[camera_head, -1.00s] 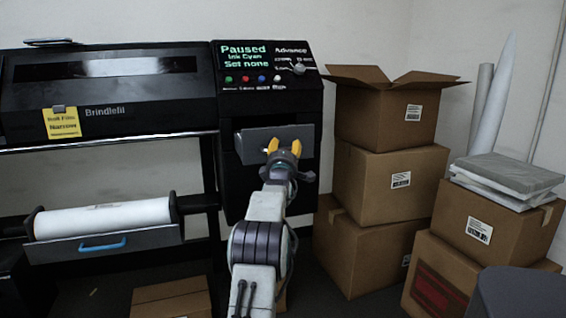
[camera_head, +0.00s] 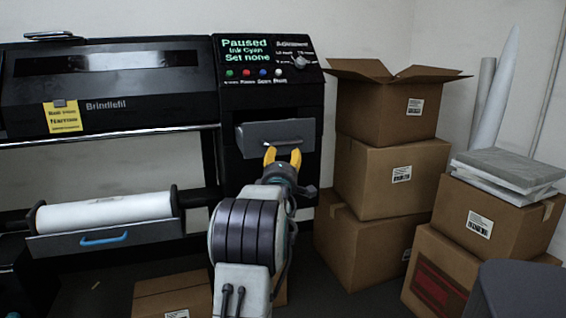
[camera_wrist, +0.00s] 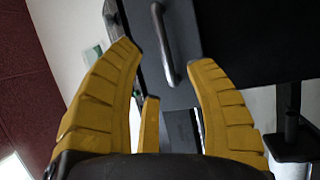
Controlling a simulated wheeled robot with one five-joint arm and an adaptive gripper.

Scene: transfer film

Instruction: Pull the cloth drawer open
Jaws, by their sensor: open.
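A grey drawer front (camera_head: 262,134) is set in the dark right-hand cabinet of the large printer, below its control panel. How far it stands out is hard to tell. My gripper (camera_head: 283,154) is open in front of it, at its lower edge in the picture. In the wrist view the grey drawer front (camera_wrist: 176,95) carries a dark bar handle (camera_wrist: 163,42). The handle shows between the two yellow fingertips of my gripper (camera_wrist: 163,56), with a gap on each side. I see no contact with the handle. The drawer's inside is hidden.
At the left, a white roll (camera_head: 104,211) lies above a grey tray front with a blue handle (camera_head: 104,239). Stacked cardboard boxes (camera_head: 392,180) stand close to the right of the cabinet. Another box (camera_head: 172,298) is on the floor at lower left.

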